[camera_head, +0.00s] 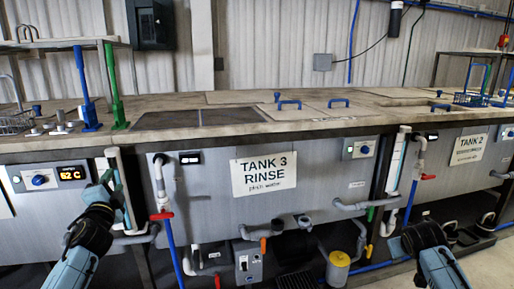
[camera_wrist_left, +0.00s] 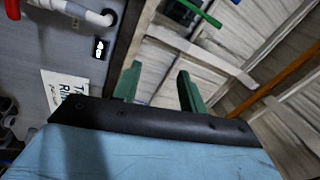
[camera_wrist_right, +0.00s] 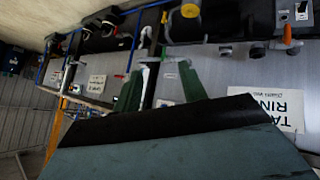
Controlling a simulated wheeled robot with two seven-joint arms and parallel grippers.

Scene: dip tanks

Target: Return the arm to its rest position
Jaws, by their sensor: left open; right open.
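My left arm comes in from the lower left in the head view. Its gripper (camera_head: 113,178) points up in front of the tank fronts, beside the 62 C temperature panel (camera_head: 55,178). In the left wrist view the green fingers (camera_wrist_left: 158,72) stand apart with nothing between them. My right arm (camera_head: 436,258) is low at the right in the head view, where its fingers are hard to make out. In the right wrist view its green fingers (camera_wrist_right: 160,85) are spread and empty, with the tank fronts and pipes behind.
The tank 3 rinse sign (camera_head: 264,174) is on the middle front. A red-handled valve pipe (camera_head: 161,190) stands right of my left gripper. The worktop (camera_head: 350,118) has blue-handled lids (camera_head: 290,103). Pipes, a pump and a yellow filter (camera_head: 338,268) sit below, with floor at lower right.

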